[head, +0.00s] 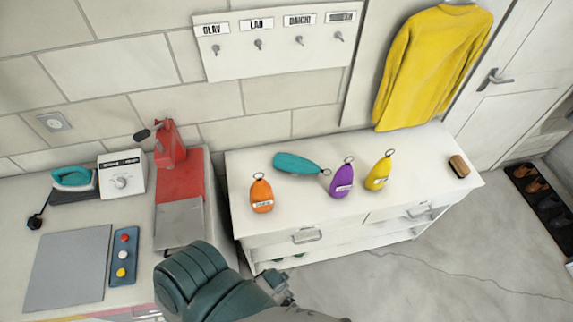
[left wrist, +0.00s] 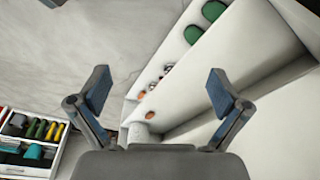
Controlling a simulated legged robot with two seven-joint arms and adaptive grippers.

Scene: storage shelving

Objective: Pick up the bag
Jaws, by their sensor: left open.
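Several small bags with ring tops lie on the white cabinet in the head view: an orange one (head: 261,194), a teal one (head: 298,162) on its side, a purple one (head: 342,179) and a yellow one (head: 378,173). The orange and purple ones carry white labels. My left gripper (left wrist: 160,90) is open in the left wrist view, with nothing between its fingers. No bag shows in that view. In the head view my arm is at the bottom, in front of the cabinet and apart from the bags. My right gripper is out of view.
The white cabinet (head: 300,225) has drawers and a lower shelf; a brush (head: 459,166) lies at its right end. A bench at left holds a red machine (head: 175,170) and a button panel (head: 122,256). A hook board (head: 278,45) hangs above.

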